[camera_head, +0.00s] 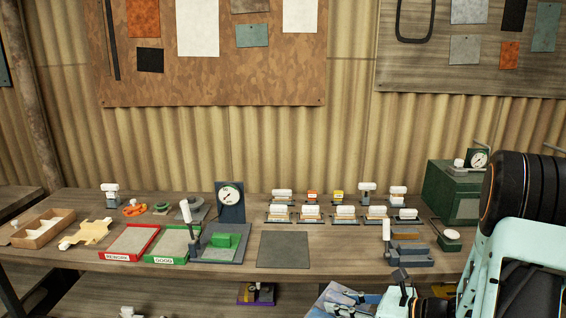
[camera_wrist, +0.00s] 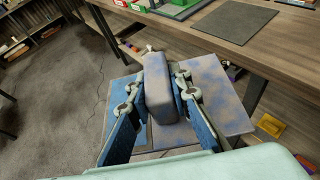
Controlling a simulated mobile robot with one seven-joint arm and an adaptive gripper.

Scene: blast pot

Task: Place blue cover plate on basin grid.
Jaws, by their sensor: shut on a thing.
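My gripper (camera_wrist: 164,78) is shut on the thick upright block-like handle (camera_wrist: 162,100) of the blue cover plate (camera_wrist: 218,95), with one finger on each side. The plate is flat, blue with worn brownish patches, and extends beyond the fingers in the wrist view. In the head view, my gripper (camera_head: 396,298) is at the bottom right, and part of the plate (camera_head: 338,296) shows beside it, in front of the bench edge. My arm hides part of that area. I cannot make out a basin grid in either view.
The wooden bench (camera_head: 345,262) runs across the head view. It carries a grey mat (camera_head: 283,250), a red tray (camera_head: 128,243), a green tray (camera_head: 172,245), a dial gauge (camera_head: 230,200) and several white-topped parts. A green box (camera_head: 452,190) stands at right. A yellow item (camera_wrist: 271,125) is low at right.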

